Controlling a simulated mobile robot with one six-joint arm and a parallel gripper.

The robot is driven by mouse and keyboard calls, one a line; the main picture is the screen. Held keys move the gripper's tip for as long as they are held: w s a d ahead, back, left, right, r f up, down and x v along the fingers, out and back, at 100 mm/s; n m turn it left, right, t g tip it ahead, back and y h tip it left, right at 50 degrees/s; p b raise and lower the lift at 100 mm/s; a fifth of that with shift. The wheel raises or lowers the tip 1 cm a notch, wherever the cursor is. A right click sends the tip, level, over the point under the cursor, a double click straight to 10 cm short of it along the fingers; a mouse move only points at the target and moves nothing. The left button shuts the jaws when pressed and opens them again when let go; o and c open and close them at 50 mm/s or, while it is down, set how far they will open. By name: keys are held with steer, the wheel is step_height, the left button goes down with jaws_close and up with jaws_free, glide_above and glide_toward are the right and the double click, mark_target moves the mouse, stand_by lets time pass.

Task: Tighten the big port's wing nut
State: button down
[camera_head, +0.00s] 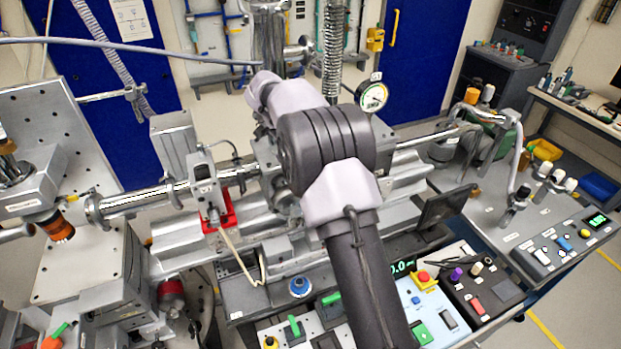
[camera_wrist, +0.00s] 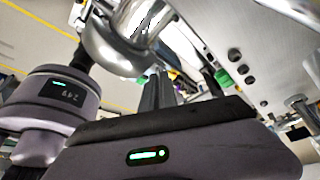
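My gripper (camera_wrist: 184,84) shows in the wrist view as two dark fingers above its grey body. The fingers stand apart, with background showing between them and nothing visibly held. A shiny, rounded metal fitting (camera_wrist: 118,45) is close, up and left of the fingers; I cannot tell whether it belongs to the big port. I cannot make out the wing nut in either view. In the head view my arm covers the middle of the scene, and my gripper is hidden behind it. An upright metal vessel (camera_head: 269,38) stands behind my arm.
A horizontal beam pipe (camera_head: 140,200) and a red bracket (camera_head: 219,214) lie left of my arm. A round gauge (camera_head: 373,96) is at its right. Control boxes (camera_head: 482,282) crowd the front. A thin grey hose (camera_head: 130,45) crosses the upper left.

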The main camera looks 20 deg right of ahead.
steer(key=c, duration=1.9)
jaws_free()
steer(key=p+v, duration=0.9)
steer(key=v, duration=0.8)
steer(key=shift+d+r+p, duration=0.1)
steer(key=shift+r+p, duration=0.15)
steer(key=shift+p, duration=0.15)
steer(key=shift+b, duration=0.3)
